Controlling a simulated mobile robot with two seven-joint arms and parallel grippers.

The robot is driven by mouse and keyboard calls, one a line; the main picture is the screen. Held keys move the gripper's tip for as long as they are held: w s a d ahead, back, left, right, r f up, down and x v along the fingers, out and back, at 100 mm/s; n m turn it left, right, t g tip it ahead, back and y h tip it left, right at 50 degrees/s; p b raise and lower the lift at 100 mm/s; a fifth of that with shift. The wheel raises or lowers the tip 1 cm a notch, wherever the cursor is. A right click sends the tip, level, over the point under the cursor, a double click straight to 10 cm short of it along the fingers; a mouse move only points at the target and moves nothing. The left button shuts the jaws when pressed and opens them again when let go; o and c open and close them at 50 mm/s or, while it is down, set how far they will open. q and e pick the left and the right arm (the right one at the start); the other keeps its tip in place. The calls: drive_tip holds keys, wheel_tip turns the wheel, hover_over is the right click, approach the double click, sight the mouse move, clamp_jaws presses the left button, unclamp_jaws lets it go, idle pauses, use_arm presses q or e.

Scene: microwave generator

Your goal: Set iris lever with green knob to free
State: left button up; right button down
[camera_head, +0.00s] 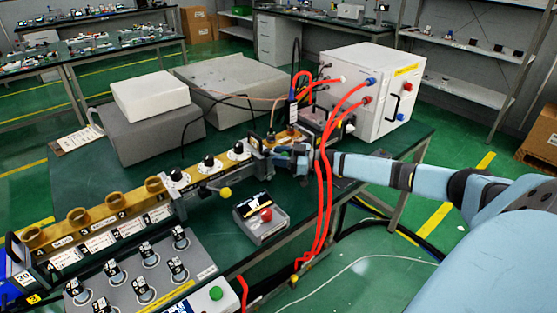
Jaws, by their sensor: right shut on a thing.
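My right arm reaches in from the right, and its gripper (282,157) is at the right end of the brass waveguide (125,209), beside the white dials. The gripper is shut on what seems to be the iris lever with the green knob. The fingers cover the knob, so its colour and the lever's exact setting cannot be seen. Another lever with a yellow knob (225,193) sticks out from the waveguide left of the gripper. My left gripper is not in view.
Red hoses (329,190) hang from the white box (372,92) close to my right gripper. A small grey box with a red button (265,215) sits in front of the waveguide. A grey switch panel (140,278) is at the lower left. Grey and white boxes (150,97) stand behind.

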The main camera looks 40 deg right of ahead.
idle(0.4)
drive_tip(key=c, duration=0.8)
unclamp_jaws()
wheel_tip(320, 180, up, 20)
drive_tip(key=shift+p, duration=0.8)
